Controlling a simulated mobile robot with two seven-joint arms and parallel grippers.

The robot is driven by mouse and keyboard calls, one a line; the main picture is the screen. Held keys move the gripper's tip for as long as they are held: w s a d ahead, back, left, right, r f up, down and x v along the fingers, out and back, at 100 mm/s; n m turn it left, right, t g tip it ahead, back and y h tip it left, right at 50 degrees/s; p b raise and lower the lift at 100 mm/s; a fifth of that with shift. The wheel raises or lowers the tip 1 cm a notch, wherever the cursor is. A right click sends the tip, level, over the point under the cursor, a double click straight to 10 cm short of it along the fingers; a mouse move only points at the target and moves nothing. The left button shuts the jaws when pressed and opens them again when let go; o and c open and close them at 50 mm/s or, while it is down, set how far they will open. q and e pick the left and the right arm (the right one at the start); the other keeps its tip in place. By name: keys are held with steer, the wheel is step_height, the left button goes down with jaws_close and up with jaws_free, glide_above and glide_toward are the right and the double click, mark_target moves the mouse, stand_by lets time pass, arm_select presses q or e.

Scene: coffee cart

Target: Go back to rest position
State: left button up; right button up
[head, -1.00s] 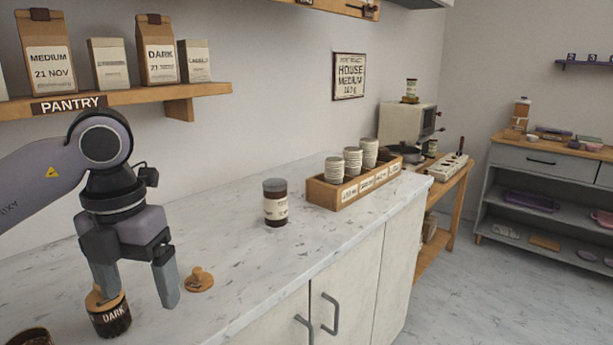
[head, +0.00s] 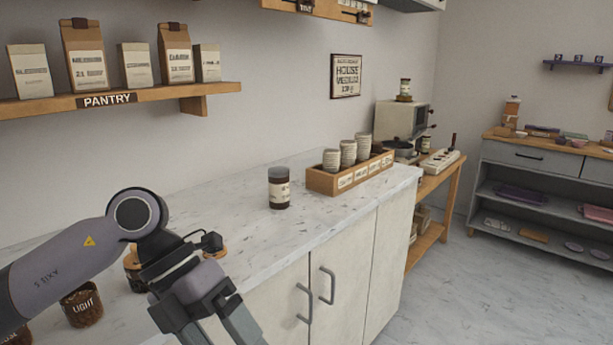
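My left arm comes in from the lower left. My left gripper (head: 216,334) is in front of the counter's front edge, over the cabinet side, pointing down and to the right. Its fingers are spread with nothing seen between them, and the tips run to the bottom edge of the picture. My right gripper is not in view.
A jar marked LIGHT (head: 83,305) stands on the marble counter (head: 235,215), left of my arm. Another jar (head: 135,268) is partly hidden behind my arm. A dark jar (head: 279,190) and a wooden cup box (head: 350,176) stand farther back. The pantry shelf (head: 140,97) is above.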

arm_select(q)
steer(key=s+d+r+n+g+h+p, duration=0.1)
steer(key=s+d+r+h, duration=0.1)
steer(key=d+h, duration=0.35)
steer(key=s+d+r+n+g+h, duration=0.1)
steer(key=s+d+r+h, duration=0.1)
steer(key=d+h, duration=0.3)
steer(key=w+a+f+n+t+h+p, duration=0.1)
steer(key=w+a+n+t+h, duration=0.15)
steer(key=n+t, duration=0.65)
steer(key=w+a+f+n+t+h, duration=0.1)
steer(key=w+a+f+n+t, duration=0.2)
steer(key=n+t, duration=0.5)
steer(key=w+a+f+n+t+y, duration=0.1)
steer(key=a+f+n+t+y, duration=0.6)
steer(key=f+n+y, duration=0.65)
steer(key=s+a+f+n+g+y, duration=0.2)
steer(key=s+a+f+g, duration=0.2)
steer(key=s+f, duration=0.2)
steer(key=s+a+f+n+g+y+p, duration=0.1)
steer(key=s+a+f+n+g+y, duration=0.1)
steer(key=s+f, duration=0.5)
step_height(320, 180, down, 3)
steer(key=a+n+g, duration=0.1)
steer(key=a+g, duration=0.1)
steer(key=shift+a+y, duration=0.35)
steer(key=shift+r, duration=0.15)
